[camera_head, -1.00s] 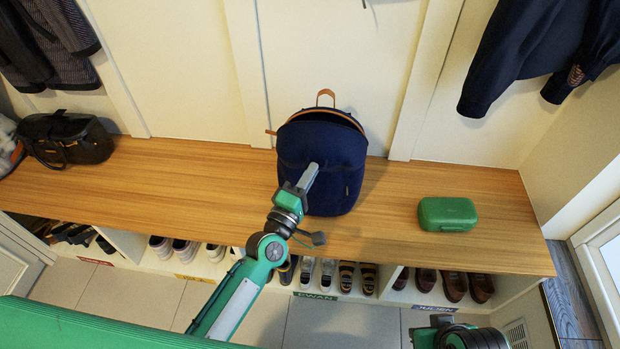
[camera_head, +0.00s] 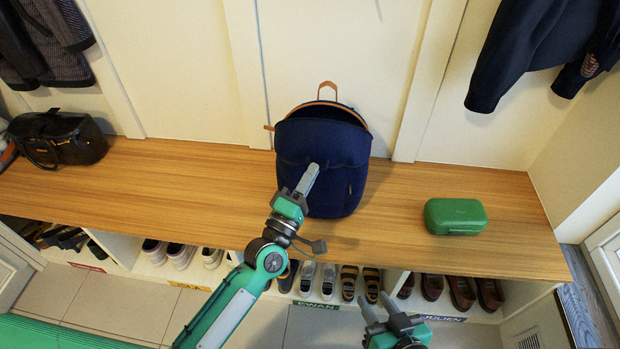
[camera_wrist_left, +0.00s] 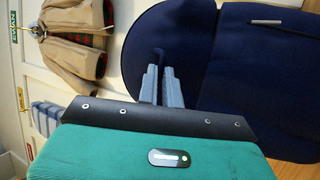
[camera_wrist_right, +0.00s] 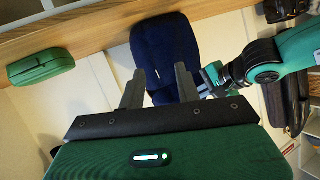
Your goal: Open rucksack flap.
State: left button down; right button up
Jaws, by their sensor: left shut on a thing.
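The dark blue rucksack (camera_head: 340,192) with tan trim stands upright on the wooden bench against the wall. A dark gap shows at its top, between the blue flap (camera_head: 325,143) and the tan-edged rim. My left gripper (camera_head: 311,170) is at the rucksack's front. In the left wrist view its fingers (camera_wrist_left: 158,72) are close together at a dark blue edge of the flap. The exact grip is partly hidden. My right gripper (camera_head: 374,300) is open and empty in front of the bench; its spread fingers also show in the right wrist view (camera_wrist_right: 158,85).
A green case (camera_head: 455,216) lies on the bench (camera_head: 190,190) to the right. A black handbag (camera_head: 60,140) stands at the far left. Several pairs of shoes sit in cubbies below. Dark clothes (camera_head: 535,50) hang at upper right. The bench beside the rucksack is clear.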

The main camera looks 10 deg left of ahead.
jog(key=shift+a+r+y, duration=0.1)
jog(key=shift+a+y, duration=0.2)
